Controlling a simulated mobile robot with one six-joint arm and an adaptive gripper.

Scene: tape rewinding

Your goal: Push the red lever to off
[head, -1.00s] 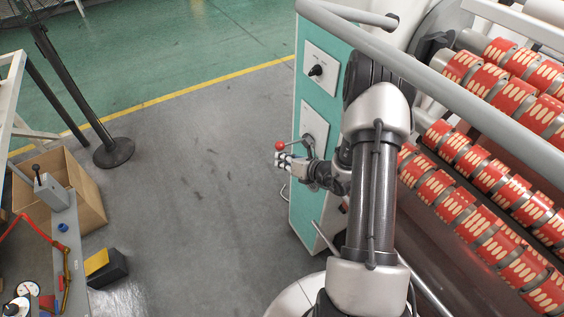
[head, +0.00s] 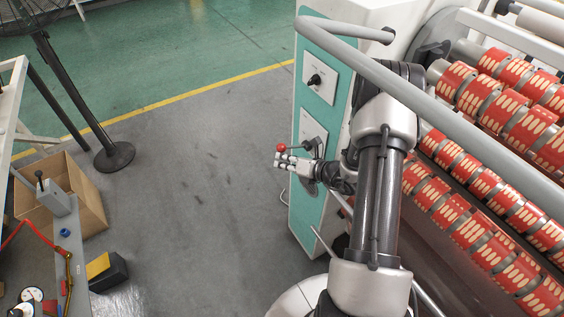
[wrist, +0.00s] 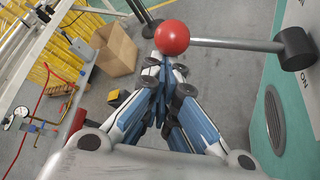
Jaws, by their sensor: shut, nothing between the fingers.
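The red lever (head: 282,148) has a red ball knob on a thin grey shaft, sticking out to the left from the teal side panel of the machine. In the wrist view the knob (wrist: 172,38) is large, and its shaft runs right to a dark pivot (wrist: 294,48). My gripper (head: 279,160) is shut and empty, with its fingertips just below the knob in the head view. In the wrist view the shut fingertips (wrist: 165,68) lie close under the knob; I cannot tell whether they touch it.
The teal panel (head: 310,205) also carries a black knob switch (head: 315,80) above the lever. A grey rail (head: 450,110) and red-patterned tape rolls (head: 500,215) are at the right. A cardboard box (head: 85,205) and workbench stand left. The grey floor between is clear.

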